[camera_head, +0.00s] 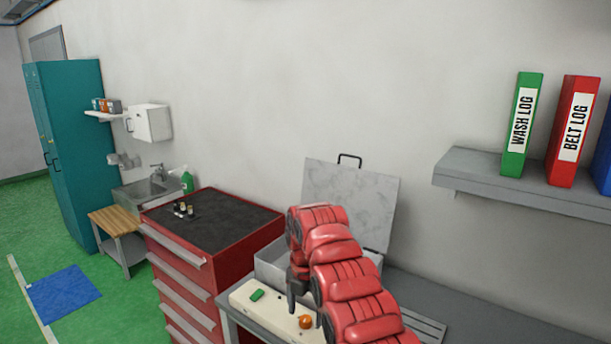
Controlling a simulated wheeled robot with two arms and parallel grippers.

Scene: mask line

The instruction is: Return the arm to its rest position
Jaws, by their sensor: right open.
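My right arm, red and segmented, rises from the lower right and bends down over the workbench. Its dark gripper (293,293) points down above a cream board (240,297), and the finger gap is hard to make out at this angle. I see nothing held in it. A small green block (257,295) lies on the board left of the gripper. An orange round object (305,321) sits just right of and below it. A grey metal box (268,262) with its lid (345,195) raised stands behind, partly hidden by my arm. My left gripper is out of view.
A red drawer cabinet (183,257) with a dark top stands left of the bench, with small items on it. A wall shelf (470,168) at right holds a green binder (522,124) and a red binder (573,130).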

